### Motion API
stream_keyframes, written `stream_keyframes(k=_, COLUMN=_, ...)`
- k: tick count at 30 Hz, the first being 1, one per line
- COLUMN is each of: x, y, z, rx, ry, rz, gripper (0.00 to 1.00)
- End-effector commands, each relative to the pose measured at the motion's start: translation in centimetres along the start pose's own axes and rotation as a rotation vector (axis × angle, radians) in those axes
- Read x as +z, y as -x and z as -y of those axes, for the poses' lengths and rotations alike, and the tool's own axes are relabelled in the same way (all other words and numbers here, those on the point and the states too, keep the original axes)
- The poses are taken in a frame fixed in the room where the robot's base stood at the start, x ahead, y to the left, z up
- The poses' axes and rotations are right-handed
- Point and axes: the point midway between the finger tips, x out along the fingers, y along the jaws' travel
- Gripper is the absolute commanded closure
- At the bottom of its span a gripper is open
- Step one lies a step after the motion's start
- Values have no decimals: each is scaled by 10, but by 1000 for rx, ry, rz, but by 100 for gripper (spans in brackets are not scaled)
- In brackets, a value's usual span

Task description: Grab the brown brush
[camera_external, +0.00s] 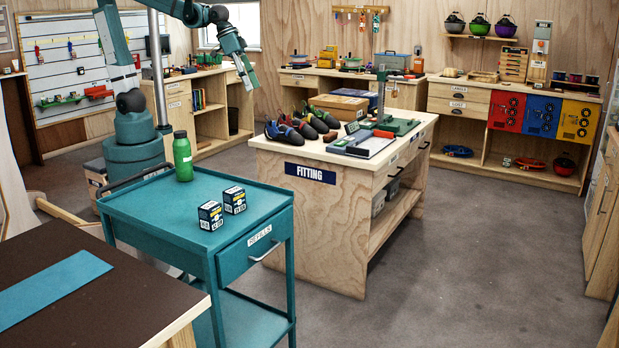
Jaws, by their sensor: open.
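My gripper (249,82) is open and empty. It hangs pointing down in the air at the upper left of the middle, and appears left of and above the fitting table (275,163). A small brown item (330,137) lies on that table, just in front of the shoes. It may be the brown brush, but it is too small to tell its bristles or handle. My gripper is apart from it.
Several shoes (290,128) and a green stand (398,126) crowd the fitting table. A teal cart (165,215) in front holds a green bottle (182,156) and two small boxes (210,215). The floor right of the table is clear.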

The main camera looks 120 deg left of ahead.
Motion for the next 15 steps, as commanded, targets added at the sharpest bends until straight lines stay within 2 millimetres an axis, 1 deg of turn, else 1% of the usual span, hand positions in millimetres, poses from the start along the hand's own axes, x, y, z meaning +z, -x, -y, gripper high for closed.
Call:
stream_keyframes(k=1, x=-11, y=-3, z=5, rx=-7, ry=21, rz=6, gripper=57)
stream_keyframes(k=3, x=-24, y=-8, z=12, rx=-16, ry=49, rz=16, gripper=57)
stream_keyframes(k=8, x=-52, y=-20, z=28, rx=-36, ry=114, rz=36, gripper=57)
stream_keyframes(k=15, x=-92, y=-42, z=57, rx=-66, ry=212, rz=67, gripper=57)
